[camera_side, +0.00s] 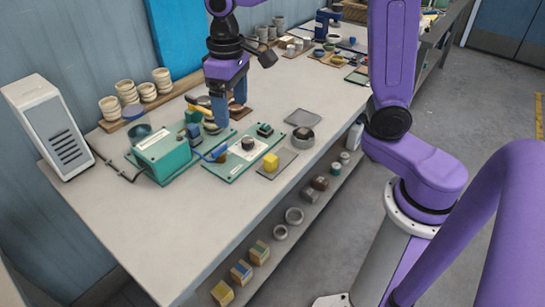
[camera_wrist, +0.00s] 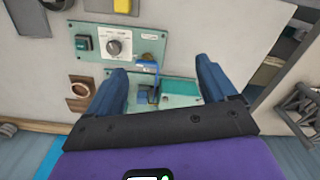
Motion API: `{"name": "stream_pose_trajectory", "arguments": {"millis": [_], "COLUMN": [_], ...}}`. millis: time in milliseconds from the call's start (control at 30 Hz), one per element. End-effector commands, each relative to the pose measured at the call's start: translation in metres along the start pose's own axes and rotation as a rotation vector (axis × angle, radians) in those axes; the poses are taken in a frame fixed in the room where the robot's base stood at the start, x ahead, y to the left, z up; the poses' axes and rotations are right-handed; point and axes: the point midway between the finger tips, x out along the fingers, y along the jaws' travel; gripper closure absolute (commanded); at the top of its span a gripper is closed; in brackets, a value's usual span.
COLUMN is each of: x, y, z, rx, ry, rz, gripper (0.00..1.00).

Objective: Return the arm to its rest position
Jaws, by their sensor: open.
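My gripper (camera_side: 229,115) hangs from my purple arm above the workbench, with its two blue fingers pointing down. In the wrist view its fingers (camera_wrist: 160,80) are spread apart, with nothing held between them. Below and beyond the fingers lies a flat teal panel (camera_side: 228,170) with a dial and a black switch; the panel also shows in the wrist view (camera_wrist: 140,34). A teal box-shaped unit (camera_side: 168,158) stands left of the panel in the side view. A blue curved part (camera_wrist: 148,68) shows between the fingers in the wrist view, apparently at the panel's edge.
A white vented box (camera_side: 48,128) stands at the bench's left end. Stacked cups (camera_side: 162,80) line the back. The bench's front left (camera_side: 150,235) is clear. A shelf with blocks and rings runs below.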

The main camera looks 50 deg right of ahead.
Motion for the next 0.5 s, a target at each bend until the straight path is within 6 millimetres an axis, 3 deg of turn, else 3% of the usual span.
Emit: {"name": "stream_pose_trajectory", "arguments": {"millis": [500], "x": [0.019], "y": [-0.022], "z": [0.134], "rx": [-0.429], "ry": [0.01], "rz": [-0.007], "gripper": [0.15]}}
